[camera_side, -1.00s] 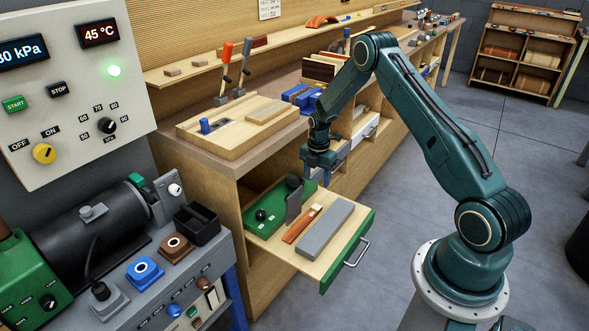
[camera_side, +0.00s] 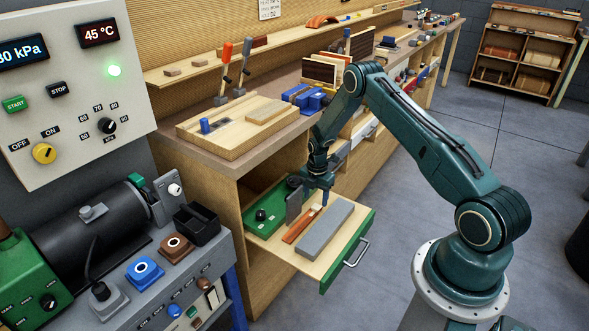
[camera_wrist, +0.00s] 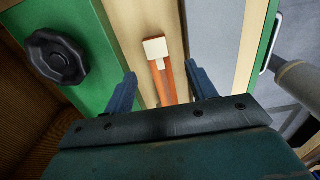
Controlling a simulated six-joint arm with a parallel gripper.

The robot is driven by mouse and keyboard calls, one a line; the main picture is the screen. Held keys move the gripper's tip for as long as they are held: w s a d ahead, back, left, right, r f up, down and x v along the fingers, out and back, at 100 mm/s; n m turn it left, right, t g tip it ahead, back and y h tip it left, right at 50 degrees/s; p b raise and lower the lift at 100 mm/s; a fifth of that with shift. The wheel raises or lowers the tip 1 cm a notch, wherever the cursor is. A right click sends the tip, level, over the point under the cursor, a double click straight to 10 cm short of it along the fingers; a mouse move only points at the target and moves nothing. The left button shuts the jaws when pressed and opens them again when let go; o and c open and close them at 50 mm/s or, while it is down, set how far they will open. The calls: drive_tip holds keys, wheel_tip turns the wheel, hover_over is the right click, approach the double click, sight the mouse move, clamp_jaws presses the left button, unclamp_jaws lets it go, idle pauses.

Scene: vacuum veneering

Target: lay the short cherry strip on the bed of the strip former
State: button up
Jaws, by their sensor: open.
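A reddish-orange strip (camera_side: 302,225) with a pale tab at one end lies in the open drawer, apparently the cherry strip. In the wrist view the strip (camera_wrist: 165,84) lies between my two blue fingers, its pale tab (camera_wrist: 155,48) beyond them. My gripper (camera_wrist: 163,88) is open, with a gap on each side of the strip. In the side view my gripper (camera_side: 318,196) is low over the strip's far end; its exact height is unclear. A wooden fixture (camera_side: 218,143) with a blue knob sits on the bench; I cannot tell whether it is the strip former.
The drawer (camera_side: 353,258) has a green front. A grey slab (camera_side: 325,231) lies right of the strip. A green piece with a black knob (camera_side: 260,215) and an upright dark plate (camera_side: 293,206) are left. A control panel (camera_side: 70,90) stands at left.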

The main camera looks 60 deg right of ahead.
sight(315, 209)
drive_tip(key=shift+f, duration=0.1)
drive_tip(key=shift+w+f, duration=0.15)
drive_tip(key=shift+f, duration=2.35)
drive_tip(key=shift+d, duration=0.1)
drive_tip(key=shift+c, duration=0.5)
drive_tip(key=c, duration=1.1)
